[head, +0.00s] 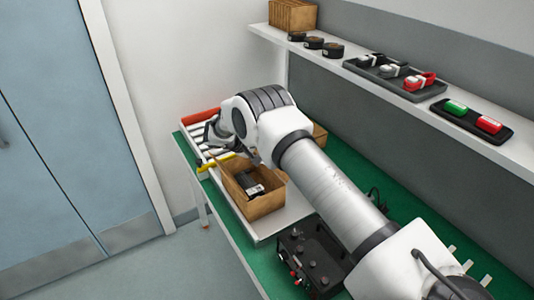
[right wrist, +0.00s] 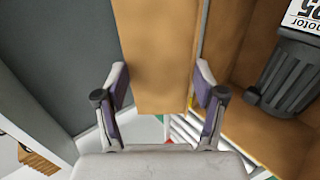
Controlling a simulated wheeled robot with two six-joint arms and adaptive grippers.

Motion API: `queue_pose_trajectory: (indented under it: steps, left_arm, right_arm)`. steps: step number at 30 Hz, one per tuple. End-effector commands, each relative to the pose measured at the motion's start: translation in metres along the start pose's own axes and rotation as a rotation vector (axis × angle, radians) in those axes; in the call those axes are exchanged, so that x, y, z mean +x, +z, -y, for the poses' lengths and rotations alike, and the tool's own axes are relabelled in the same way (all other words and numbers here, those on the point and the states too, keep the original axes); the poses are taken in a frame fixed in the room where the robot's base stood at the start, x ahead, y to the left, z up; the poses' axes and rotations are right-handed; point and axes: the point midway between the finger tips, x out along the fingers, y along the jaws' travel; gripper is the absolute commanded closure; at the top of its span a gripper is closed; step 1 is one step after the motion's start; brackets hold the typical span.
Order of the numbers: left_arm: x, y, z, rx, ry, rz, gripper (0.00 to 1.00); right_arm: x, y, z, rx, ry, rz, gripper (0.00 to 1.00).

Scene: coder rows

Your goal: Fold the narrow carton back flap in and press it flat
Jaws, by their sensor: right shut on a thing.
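The open brown carton (head: 262,207) stands on the bench in the head view, with a dark motor (head: 250,184) bearing a white label inside. The motor also shows in the right wrist view (right wrist: 292,75), at the upper right. My right gripper (right wrist: 162,88) has its two purple-padded fingers at either side of a brown cardboard flap (right wrist: 155,50), shut on it. The flap stands out beside the carton's open inside. In the head view my right arm reaches over the carton's far side, and its fingertips and the flap cannot be made out. My left gripper is out of view.
A roller conveyor (head: 189,140) with a red end roller lies behind the carton. A yellow bar (head: 215,161) is near the carton's left. A black control box (head: 312,258) stands in front. A shelf (head: 400,95) holding trays and parts runs along the right wall.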

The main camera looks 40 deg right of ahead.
Motion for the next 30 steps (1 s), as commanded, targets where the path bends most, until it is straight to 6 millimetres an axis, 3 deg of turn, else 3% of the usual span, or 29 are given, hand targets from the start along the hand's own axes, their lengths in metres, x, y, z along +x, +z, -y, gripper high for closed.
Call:
queue_pose_trajectory:
  steps: [8, 9, 10, 11, 23, 26, 30]
  left_arm:
    - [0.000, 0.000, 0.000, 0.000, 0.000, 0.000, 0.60]
    - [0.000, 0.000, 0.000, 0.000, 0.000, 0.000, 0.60]
    - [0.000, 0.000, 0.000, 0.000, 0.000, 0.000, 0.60]
    - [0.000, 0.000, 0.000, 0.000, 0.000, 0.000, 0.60]
    - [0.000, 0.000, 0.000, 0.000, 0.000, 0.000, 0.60]
    - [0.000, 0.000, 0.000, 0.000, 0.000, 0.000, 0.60]
    - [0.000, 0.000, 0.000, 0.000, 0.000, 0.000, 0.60]
  right_arm:
    - [0.001, 0.001, 0.001, -0.002, -0.001, 0.002, 0.65]
    - [0.001, 0.001, 0.001, -0.002, -0.001, 0.002, 0.17]
    - [0.001, 0.001, 0.001, -0.002, -0.001, 0.002, 0.06]
    - [0.001, 0.001, 0.001, -0.002, -0.001, 0.002, 0.04]
    - [-0.006, -0.001, 0.000, -0.001, -0.001, -0.002, 0.04]
    - [-0.022, -0.001, 0.000, -0.001, -0.001, -0.003, 0.04]
    - [-0.057, -0.001, 0.000, -0.001, -0.001, -0.003, 0.04]
